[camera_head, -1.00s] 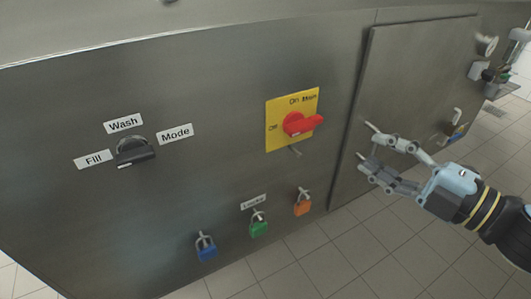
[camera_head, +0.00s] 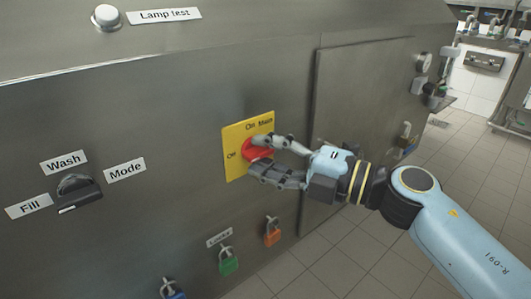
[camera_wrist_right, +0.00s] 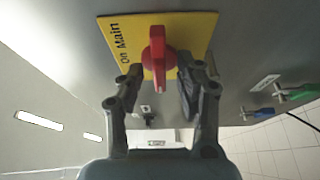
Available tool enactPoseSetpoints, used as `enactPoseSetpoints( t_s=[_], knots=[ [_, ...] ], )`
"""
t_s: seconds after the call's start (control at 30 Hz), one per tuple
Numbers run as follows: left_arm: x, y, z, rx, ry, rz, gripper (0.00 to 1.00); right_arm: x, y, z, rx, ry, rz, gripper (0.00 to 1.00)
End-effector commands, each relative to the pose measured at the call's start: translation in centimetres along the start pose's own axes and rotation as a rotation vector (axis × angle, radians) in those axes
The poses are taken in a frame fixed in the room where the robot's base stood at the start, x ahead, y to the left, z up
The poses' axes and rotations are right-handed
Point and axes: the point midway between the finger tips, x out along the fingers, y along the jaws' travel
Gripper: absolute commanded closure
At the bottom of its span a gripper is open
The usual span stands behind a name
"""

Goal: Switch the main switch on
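The main switch is a red rotary knob (camera_head: 257,151) on a yellow plate (camera_head: 236,136) on the steel front. "On Main" is printed at the plate's top and "Off" at its left. My right gripper (camera_head: 257,157) is at the knob, one finger above it and one below, hiding part of it. In the right wrist view, the red knob (camera_wrist_right: 157,58) stands between the fingers of my right gripper (camera_wrist_right: 160,78), its bar in line with them. A gap shows on the left side; the right finger is close to the knob. My left gripper is out of view.
A black mode knob (camera_head: 80,195) with Wash, Fill and Mode labels is at the left. Green (camera_head: 228,262) and orange (camera_head: 272,233) padlocks hang below the switch. A raised panel (camera_head: 355,110) is right of it.

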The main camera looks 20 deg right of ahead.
Motion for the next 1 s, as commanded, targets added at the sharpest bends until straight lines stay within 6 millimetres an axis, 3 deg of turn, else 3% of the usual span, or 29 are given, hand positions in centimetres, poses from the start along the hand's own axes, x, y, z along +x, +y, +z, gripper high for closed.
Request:
enactPoseSetpoints(
  t_s=[0.33, 0.6, 1.0],
  knots=[
    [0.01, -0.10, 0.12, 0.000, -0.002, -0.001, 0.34, 0.42, -0.02, -0.01, 0.001, 0.000, -0.001, 0.66],
    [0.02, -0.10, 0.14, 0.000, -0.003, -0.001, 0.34, 0.40, -0.02, 0.00, 0.001, 0.000, 0.000, 1.00],
    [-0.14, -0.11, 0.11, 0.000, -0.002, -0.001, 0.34, 0.38, -0.07, 0.00, 0.026, 0.000, 0.008, 1.00]
  ],
)
